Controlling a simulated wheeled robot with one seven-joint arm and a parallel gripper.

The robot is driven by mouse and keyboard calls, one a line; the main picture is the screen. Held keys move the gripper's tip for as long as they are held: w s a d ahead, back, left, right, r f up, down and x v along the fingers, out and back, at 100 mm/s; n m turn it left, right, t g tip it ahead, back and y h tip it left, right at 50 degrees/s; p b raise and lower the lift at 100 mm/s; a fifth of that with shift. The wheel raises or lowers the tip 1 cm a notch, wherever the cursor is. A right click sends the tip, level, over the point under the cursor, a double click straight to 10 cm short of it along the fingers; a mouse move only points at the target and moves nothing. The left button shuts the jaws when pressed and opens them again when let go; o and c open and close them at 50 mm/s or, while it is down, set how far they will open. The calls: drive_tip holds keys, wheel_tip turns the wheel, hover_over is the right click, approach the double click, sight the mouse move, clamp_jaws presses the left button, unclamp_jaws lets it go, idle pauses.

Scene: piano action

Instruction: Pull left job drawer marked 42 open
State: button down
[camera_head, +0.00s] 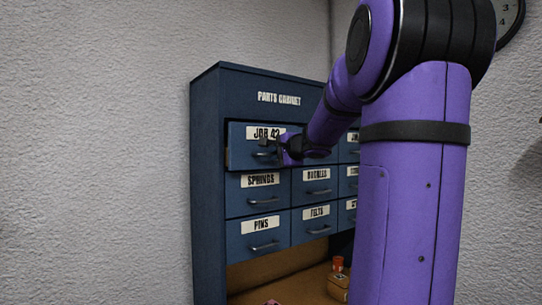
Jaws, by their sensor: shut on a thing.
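The left job drawer (243,153) is at the top left of the blue parts cabinet (207,180), with a white label reading JOB 42. Its front stands a little forward of the drawers below it, so it looks slightly open. My gripper (268,148) is at the front of this drawer, shut on its handle. The gripper and wrist hide most of the handle and the drawer's right side.
My arm hides the cabinet's right part. A small bottle (338,275) with an orange cap stands on the brown surface underneath. Left of the cabinet is bare wall.

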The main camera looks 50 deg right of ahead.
drive_tip(key=f+v, duration=0.2)
drive_tip(key=v, duration=1.1)
drive_tip(key=shift+s+a+f, duration=0.2)
drive_tip(key=shift+s+f, duration=0.2)
drive_tip(key=shift+s, duration=0.25)
drive_tip(key=c, duration=1.2)
unclamp_jaws()
drive_tip(key=shift+s, duration=0.1)
drive_tip(key=v, duration=1)
drive_tip(key=shift+s+a+r, duration=0.1)
drive_tip(key=shift+s+r, duration=0.05)
drive_tip(key=shift+s, duration=0.15)
